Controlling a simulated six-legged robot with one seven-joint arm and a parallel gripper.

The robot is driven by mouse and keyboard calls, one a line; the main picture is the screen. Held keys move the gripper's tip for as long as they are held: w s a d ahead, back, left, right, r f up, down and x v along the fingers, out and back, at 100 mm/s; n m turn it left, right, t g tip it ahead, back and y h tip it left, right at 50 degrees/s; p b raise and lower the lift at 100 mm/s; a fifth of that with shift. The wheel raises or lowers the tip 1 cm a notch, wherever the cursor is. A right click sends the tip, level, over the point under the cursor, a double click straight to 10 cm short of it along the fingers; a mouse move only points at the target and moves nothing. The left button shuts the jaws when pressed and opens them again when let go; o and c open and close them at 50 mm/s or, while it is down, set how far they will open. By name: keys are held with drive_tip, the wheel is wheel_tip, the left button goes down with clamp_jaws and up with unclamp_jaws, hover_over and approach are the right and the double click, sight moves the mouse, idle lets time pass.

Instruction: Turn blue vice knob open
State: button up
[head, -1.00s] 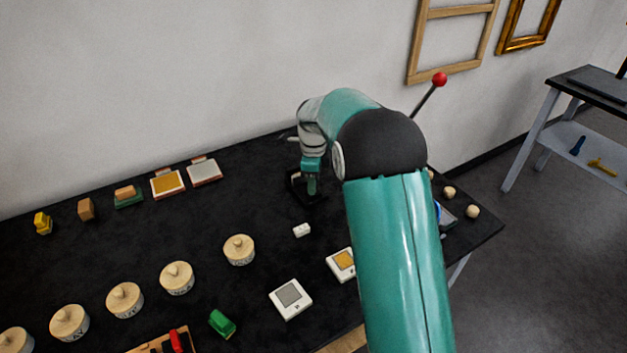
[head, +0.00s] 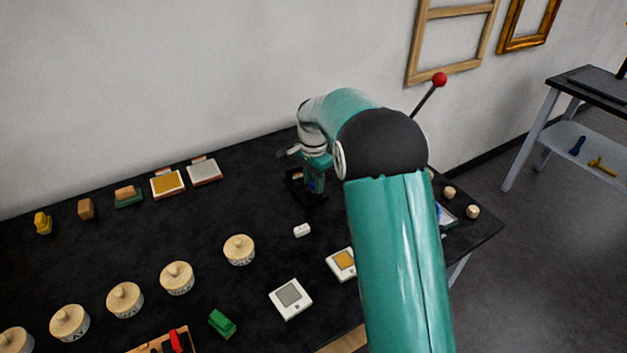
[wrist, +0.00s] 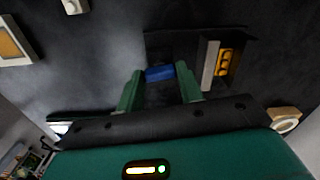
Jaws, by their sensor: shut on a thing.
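The blue vice knob (wrist: 160,73) shows as a short blue bar between the fingertips in the wrist view. My gripper (wrist: 159,86) is shut on it, with one green finger at each end of the bar. The vice (wrist: 208,64) is a dark base with a pale upright jaw beside a yellow block. In the head view my gripper (head: 313,183) points down at the dark vice (head: 293,188) near the back of the black table.
A small white block (head: 302,230) lies in front of the vice. Lidded wooden pots (head: 239,250), white square pads (head: 290,299) and a green block (head: 222,323) stand nearer. A lever with a red ball (head: 439,79) rises behind my arm.

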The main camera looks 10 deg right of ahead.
drive_tip(key=n, duration=1.4)
drive_tip(key=shift+n, duration=0.3)
drive_tip(key=n, duration=0.3)
drive_tip(key=shift+n, duration=0.3)
drive_tip(key=n, duration=0.3)
drive_tip(key=shift+n, duration=0.4)
drive_tip(key=n, duration=0.6)
drive_tip(key=shift+n, duration=0.3)
